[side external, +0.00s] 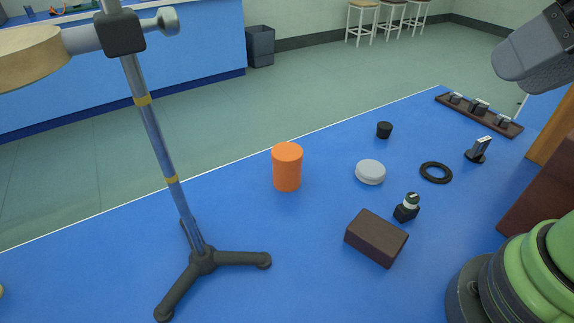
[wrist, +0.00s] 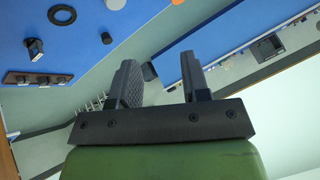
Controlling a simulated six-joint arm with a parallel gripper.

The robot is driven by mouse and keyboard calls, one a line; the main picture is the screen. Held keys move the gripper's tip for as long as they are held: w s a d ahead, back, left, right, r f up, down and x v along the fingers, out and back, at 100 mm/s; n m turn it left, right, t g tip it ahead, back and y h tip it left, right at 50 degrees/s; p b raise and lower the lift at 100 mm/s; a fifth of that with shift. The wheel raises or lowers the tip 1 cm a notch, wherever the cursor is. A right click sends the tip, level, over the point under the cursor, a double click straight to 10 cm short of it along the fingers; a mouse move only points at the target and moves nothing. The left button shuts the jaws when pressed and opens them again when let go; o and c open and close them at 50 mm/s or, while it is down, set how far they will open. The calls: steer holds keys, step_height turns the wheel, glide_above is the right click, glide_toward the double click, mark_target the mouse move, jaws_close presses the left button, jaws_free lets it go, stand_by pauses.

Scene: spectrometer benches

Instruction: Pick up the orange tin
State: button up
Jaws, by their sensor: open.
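The orange tin (side external: 287,167) stands upright on the blue bench top in the side external view, right of the stand's pole.
A metal stand (side external: 203,260) with a tripod foot is left of the tin. Right of it lie a grey disc (side external: 370,172), a black cap (side external: 384,130), a brown block (side external: 376,238), a black ring (side external: 436,173) and a dark rack (side external: 480,112). The bench around the tin is clear.

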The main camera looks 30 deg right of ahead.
steer(key=o, duration=0.9)
steer(key=shift+o, duration=0.2)
steer(key=n+g+h, duration=0.2)
steer(key=n, duration=0.2)
glide_above(289, 152)
steer(key=s+d, duration=0.2)
steer(key=s, duration=0.3)
step_height(289, 152, down, 12)
steer(key=f, duration=0.1)
steer(key=shift+g, duration=0.4)
steer(key=x, duration=0.3)
steer(key=a+x, duration=0.1)
steer(key=x, duration=0.4)
steer(key=shift+w+a+f, duration=0.1)
steer(key=shift+a+f, duration=0.25)
steer(key=shift+a+x, duration=0.2)
steer(key=shift+x, duration=2.55)
